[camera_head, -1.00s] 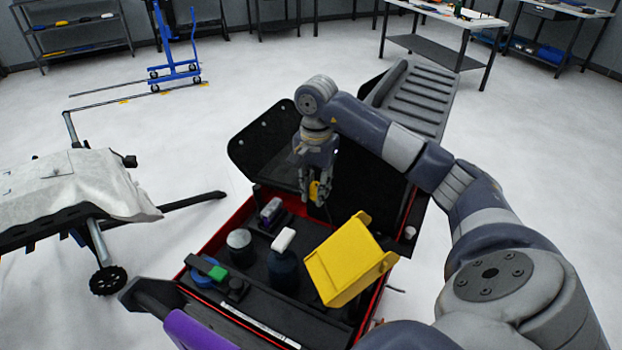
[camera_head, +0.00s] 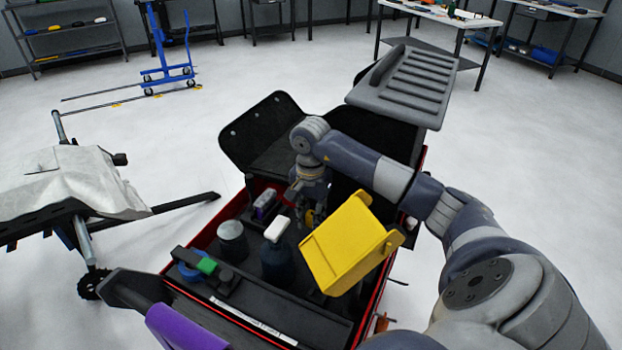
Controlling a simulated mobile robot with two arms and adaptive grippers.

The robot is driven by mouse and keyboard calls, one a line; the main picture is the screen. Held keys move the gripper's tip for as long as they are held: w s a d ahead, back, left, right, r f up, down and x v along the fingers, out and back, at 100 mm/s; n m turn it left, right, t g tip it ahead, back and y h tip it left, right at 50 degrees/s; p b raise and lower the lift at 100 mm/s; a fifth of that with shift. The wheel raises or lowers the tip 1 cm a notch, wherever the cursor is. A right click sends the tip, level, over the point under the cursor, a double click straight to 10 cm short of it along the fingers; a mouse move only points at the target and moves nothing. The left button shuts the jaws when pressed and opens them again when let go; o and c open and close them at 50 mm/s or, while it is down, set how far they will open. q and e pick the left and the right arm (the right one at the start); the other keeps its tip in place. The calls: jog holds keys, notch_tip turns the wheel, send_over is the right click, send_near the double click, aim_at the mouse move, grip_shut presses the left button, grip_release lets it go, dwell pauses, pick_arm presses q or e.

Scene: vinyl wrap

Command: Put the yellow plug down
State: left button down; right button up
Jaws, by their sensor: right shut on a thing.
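The yellow plug (camera_head: 309,218) is a small piece between the fingers of my right gripper (camera_head: 305,212), which is shut on it. The gripper points down inside the open red-rimmed tool case, close above or at its dark floor. Whether the plug touches the floor I cannot tell. The yellow bin (camera_head: 345,245) hides part of that area. My left gripper is not in view.
Beside the gripper stand a dark bottle with a white cap (camera_head: 277,252), a grey cylinder (camera_head: 233,241) and a small purple-and-white item (camera_head: 265,207). A tilted yellow bin stands close on the right. The case's red rim (camera_head: 208,236) surrounds them.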

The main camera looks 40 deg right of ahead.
aim_at(311, 214)
notch_tip(311, 214, down, 4)
jog(key=shift+r+p, duration=0.15)
jog(key=shift+p, duration=0.15)
jog(key=shift+f, duration=0.25)
jog(key=o, duration=0.9)
jog(key=shift+o, duration=0.2)
jog(key=shift+r, duration=0.2)
notch_tip(311, 214, up, 10)
jog(key=shift+r+b, duration=0.2)
jog(key=shift+b, duration=0.6)
jog(key=shift+r, duration=0.85)
